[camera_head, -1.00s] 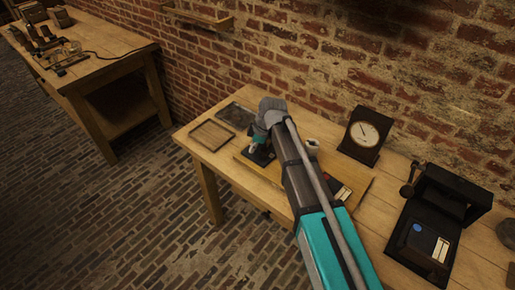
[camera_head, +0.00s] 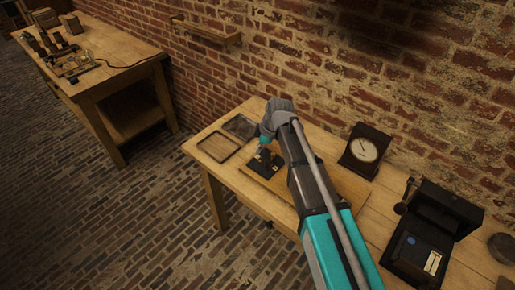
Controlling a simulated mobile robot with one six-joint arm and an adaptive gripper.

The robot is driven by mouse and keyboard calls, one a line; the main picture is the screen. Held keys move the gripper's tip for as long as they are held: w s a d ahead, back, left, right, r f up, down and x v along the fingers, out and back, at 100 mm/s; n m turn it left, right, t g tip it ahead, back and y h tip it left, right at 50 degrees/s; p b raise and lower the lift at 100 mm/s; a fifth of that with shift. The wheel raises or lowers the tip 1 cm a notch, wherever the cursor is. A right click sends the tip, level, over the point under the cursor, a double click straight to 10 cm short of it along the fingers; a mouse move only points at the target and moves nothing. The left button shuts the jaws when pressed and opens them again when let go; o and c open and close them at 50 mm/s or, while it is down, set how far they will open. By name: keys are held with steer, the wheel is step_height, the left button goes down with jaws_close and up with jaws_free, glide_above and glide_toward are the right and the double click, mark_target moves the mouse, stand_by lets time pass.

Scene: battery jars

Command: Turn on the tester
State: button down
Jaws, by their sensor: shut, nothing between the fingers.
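My gripper (camera_head: 265,146) is shut and empty. It points down over a small black device (camera_head: 266,164) on a wooden board (camera_head: 345,184); I cannot tell whether they touch. A black box with a round white dial (camera_head: 364,151) stands upright against the wall. A black case with a raised lid, a side lever and a pale label (camera_head: 421,252) sits at the right. I cannot tell which of these is the tester. My arm hides the middle of the board.
The wooden table (camera_head: 376,210) runs along a brick wall. An empty shallow wooden tray (camera_head: 197,151) and a dark tray (camera_head: 240,127) lie at its left end. A round dark object (camera_head: 502,247) is at the right. Another bench (camera_head: 112,70) with several items stands far left.

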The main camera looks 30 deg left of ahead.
steer(key=shift+p+v, duration=0.95)
steer(key=shift+v, duration=0.35)
